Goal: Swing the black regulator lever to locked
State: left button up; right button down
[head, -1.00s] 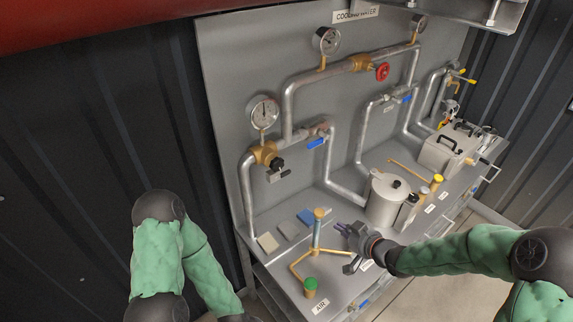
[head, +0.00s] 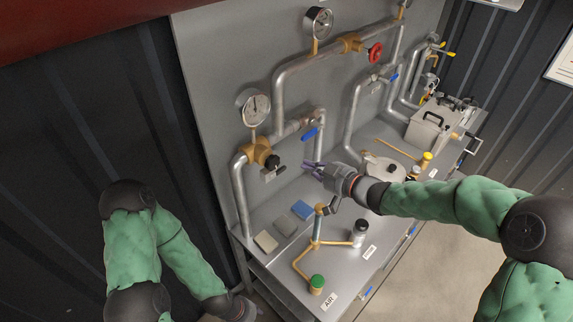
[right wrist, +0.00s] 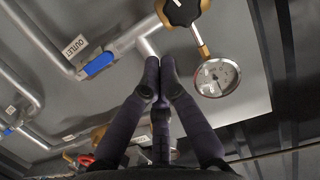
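The black regulator lever (head: 272,161) is on the brass regulator (head: 256,150) at the left end of the pipework, below a round gauge. It looks short and dark; its exact angle is hard to make out. A black part of the regulator (right wrist: 184,10) shows at the top edge of the right wrist view, beside a gauge.
A pipe with a blue handle (head: 310,134) stands close behind my right gripper. A pale plate (head: 272,174) is just under the lever. A brass tee post (head: 318,225), a metal pot (head: 382,170) and flat blocks (head: 284,226) are on the bench (head: 345,265).

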send_over(278, 172)
jog(key=d, duration=0.2)
notch_tip(278, 172, down, 3)
jog(key=shift+w+d+f+b, duration=0.1)
jog(key=shift+d+f+b, duration=0.1)
jog(key=shift+f, duration=0.7)
jog(key=shift+d+f+b, duration=0.1)
jog(key=shift+f+b, duration=0.1)
jog(key=shift+f, duration=0.65)
jog(key=shift+a, duration=0.15)
